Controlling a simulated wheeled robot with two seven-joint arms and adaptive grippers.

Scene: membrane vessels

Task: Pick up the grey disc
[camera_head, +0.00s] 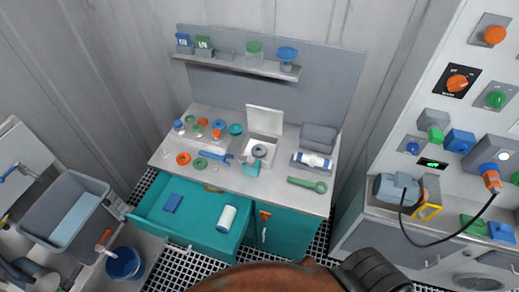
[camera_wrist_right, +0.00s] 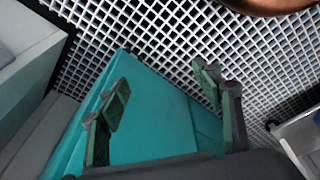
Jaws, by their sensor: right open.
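A grey disc (camera_head: 259,151), with what looks like a lighter centre, sits in an open white box (camera_head: 264,120) on the workbench in the head view. The box's lid stands up behind it. My right gripper (camera_wrist_right: 163,88) is open and empty in the right wrist view, with its green-padded fingers apart above a teal surface and the floor grating. It is well away from the disc, which does not show in that view. In the head view my right arm comes in at the bottom edge, its fingertips out of sight. My left gripper is not in view.
The teal drawer (camera_head: 188,222) below the bench is pulled out, holding a blue item and a white roll. Coloured rings, a blue tool (camera_head: 216,157) and a green wrench (camera_head: 307,185) lie on the bench. A shelf (camera_head: 237,67) hangs behind. A control panel stands right.

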